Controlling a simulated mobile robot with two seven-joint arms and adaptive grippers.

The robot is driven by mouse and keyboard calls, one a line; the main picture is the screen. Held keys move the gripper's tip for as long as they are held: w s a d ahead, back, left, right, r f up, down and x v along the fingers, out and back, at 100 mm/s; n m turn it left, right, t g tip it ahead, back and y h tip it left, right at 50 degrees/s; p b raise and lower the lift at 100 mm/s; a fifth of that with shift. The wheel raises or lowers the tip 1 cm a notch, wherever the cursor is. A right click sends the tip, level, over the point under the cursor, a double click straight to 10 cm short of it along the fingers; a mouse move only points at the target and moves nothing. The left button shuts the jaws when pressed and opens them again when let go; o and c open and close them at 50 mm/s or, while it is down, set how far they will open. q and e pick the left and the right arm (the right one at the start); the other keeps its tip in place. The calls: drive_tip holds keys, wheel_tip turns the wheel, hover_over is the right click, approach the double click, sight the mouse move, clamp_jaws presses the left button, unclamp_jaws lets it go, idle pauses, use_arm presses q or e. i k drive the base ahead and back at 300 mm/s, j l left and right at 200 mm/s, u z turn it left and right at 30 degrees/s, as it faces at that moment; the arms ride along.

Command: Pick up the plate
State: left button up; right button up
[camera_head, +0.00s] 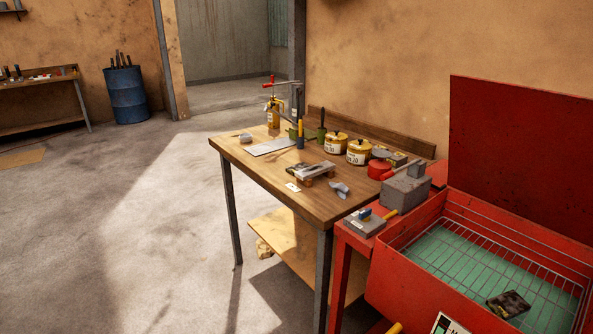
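A flat grey metal plate (316,170) appears to rest on small wooden blocks (322,180) near the middle of the wooden workbench (308,203). Dark small parts lie at its left end. A thin pale flat sheet (268,147) lies further left on the bench, and I cannot tell if it is metal or paper. Neither of my grippers shows in this view.
An open red parts washer (432,222) with a wire rack stands at the right. A grey block (407,192) sits beside it. Yellow tins (359,152) and a red pot (379,169) stand along the bench's back.

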sight(291, 169)
drive_tip(key=j+z, duration=0.1)
drive_tip(key=z, duration=0.45)
drive_tip(key=i+j+z, duration=0.1)
drive_tip(key=j+z, duration=0.65)
drive_tip(key=k+j+z, duration=0.1)
drive_tip(key=j+z, duration=0.2)
drive_tip(key=j, duration=1.3)
drive_tip(key=k+j, duration=0.1)
drive_tip(key=j, duration=0.35)
